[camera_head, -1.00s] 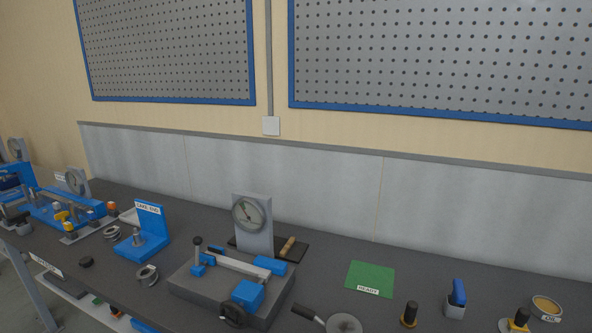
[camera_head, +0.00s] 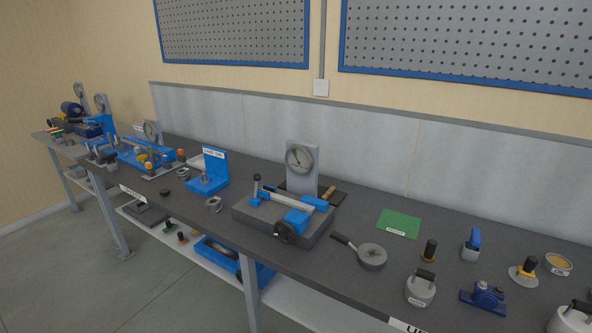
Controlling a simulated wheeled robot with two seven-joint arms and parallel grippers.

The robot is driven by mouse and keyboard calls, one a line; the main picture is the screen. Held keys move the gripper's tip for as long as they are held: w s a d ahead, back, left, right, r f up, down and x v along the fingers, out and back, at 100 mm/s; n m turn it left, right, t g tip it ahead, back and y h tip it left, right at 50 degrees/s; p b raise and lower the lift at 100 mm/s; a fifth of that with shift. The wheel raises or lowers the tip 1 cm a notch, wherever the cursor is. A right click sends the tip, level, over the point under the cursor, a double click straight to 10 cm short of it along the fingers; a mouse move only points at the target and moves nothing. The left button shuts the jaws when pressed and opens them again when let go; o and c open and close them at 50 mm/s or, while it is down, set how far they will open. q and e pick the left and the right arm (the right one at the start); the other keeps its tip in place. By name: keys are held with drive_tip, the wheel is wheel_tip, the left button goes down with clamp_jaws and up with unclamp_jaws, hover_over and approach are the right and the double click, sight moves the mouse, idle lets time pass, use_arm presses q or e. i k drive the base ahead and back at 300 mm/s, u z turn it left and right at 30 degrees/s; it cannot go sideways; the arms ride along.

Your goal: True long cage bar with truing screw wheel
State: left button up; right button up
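A long metal bar (camera_head: 289,200) lies in a grey fixture (camera_head: 265,222) with blue end blocks, at the middle of the bench. A dark screw wheel (camera_head: 286,231) sits on the fixture's front right side, below a blue block (camera_head: 294,221). A round dial gauge on a grey post (camera_head: 300,161) stands right behind the fixture. A dark-knobbed upright lever (camera_head: 256,187) rises at its left end. Whether the bar is straight is too small to tell. Neither of my grippers shows in the view.
A round pan-like tool (camera_head: 371,256) with a handle lies right of the fixture. Behind it is a green mat (camera_head: 399,224). A blue stand (camera_head: 211,170) and ring parts are at left. Weights, a blue device (camera_head: 486,296) and an oil tin (camera_head: 558,264) crowd the right.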

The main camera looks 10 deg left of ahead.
sight(289, 228)
drive_tip(key=u, duration=0.35)
drive_tip(key=i, duration=0.95)
drive_tip(key=z, duration=0.05)
